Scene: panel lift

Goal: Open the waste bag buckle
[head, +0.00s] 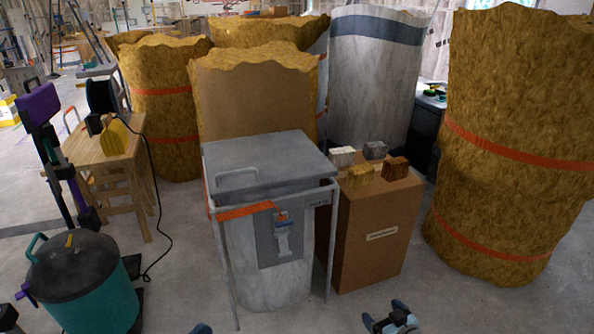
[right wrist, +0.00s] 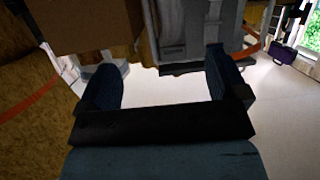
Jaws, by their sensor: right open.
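The waste bag (head: 262,262) hangs in a metal frame under a grey lid (head: 268,160) in the middle of the head view. Its buckle (head: 283,238) is a pale clip on a grey front panel, beside an orange strap (head: 245,210). Whether the buckle is fastened is too small to tell. My right gripper (head: 392,318) is low at the bottom edge, right of the bag and apart from it. In the right wrist view it (right wrist: 163,75) is open with nothing between its fingers. A small dark blue tip at the bottom edge may be my left gripper (head: 201,328).
A cardboard box (head: 375,235) with several material samples on top stands right of the bag. Large insulation rolls (head: 510,140) stand behind and right. A teal vacuum (head: 85,285) and a wooden stool (head: 105,155) are left. Floor before the bag is clear.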

